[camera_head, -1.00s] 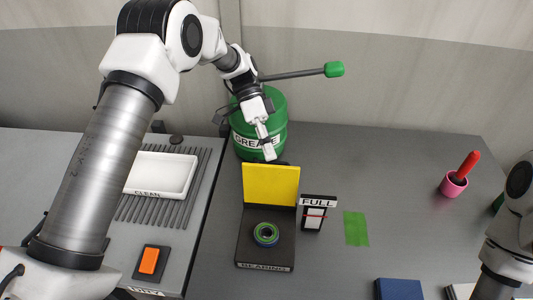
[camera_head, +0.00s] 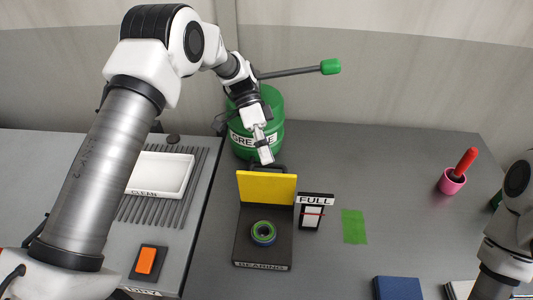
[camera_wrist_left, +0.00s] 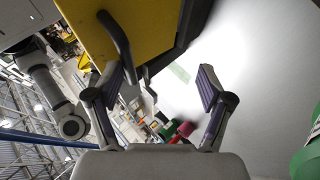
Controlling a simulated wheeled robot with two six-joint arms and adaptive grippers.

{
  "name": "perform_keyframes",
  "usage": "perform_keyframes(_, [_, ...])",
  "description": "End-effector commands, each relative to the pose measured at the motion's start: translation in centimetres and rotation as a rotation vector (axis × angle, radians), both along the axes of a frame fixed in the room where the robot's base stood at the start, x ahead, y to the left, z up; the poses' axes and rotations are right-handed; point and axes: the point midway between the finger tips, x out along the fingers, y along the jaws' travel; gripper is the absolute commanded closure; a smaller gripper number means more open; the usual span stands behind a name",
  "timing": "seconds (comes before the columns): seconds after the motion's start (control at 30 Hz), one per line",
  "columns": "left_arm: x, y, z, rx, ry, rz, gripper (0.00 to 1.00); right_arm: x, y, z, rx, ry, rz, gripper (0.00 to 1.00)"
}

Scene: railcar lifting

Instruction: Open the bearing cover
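The yellow bearing cover (camera_head: 266,188) stands raised at the back edge of the black bearing base (camera_head: 262,267), its broad face toward the head camera. A blue and green ring, the bearing (camera_head: 263,233), lies uncovered on the base. A black handle (camera_wrist_left: 116,36) sits on the cover; in the head view it shows just above the top edge. My left gripper (camera_head: 265,158) is just behind that edge. In the left wrist view its fingers (camera_wrist_left: 157,76) are spread, with the handle near the left fingertip and nothing clasped between them. My right gripper is out of view.
A green grease drum (camera_head: 272,103) with a long green-tipped lever stands close behind my left gripper. A FULL gauge (camera_head: 313,213) stands right of the base. A clean tray (camera_head: 161,174) lies left. A pink cup (camera_head: 451,182) with a red-handled tool stands right.

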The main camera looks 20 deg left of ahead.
Motion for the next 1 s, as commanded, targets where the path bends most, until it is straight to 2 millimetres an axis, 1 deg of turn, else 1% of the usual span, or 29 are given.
perform_keyframes(0.03, [-0.1, 0.1, -0.4, 0.005, 0.002, -0.003, 0.49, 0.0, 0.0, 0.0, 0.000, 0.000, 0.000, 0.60])
perform_keyframes(0.4, [-0.1, 0.2, -0.4, 0.004, 0.002, -0.002, 0.55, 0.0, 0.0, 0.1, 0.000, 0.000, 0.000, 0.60])
perform_keyframes(0.6, [-0.1, 0.2, -0.3, 0.004, 0.002, -0.002, 0.56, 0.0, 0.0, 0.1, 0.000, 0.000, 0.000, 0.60])
perform_keyframes(0.67, [0.1, 0.4, -0.1, 0.004, 0.002, -0.002, 0.59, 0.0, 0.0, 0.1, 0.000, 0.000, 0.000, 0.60])
perform_keyframes(0.7, [0.4, 0.6, 0.2, 0.004, 0.001, -0.001, 0.62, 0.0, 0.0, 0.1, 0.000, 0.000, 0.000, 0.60])
perform_keyframes(0.77, [0.9, 1.1, 0.8, 0.003, -0.001, 0.000, 0.62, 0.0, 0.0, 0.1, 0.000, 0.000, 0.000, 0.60])
perform_keyframes(1.0, [4.3, 4.5, 5.1, 0.002, -0.006, 0.002, 0.62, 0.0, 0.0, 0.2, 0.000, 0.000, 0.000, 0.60])
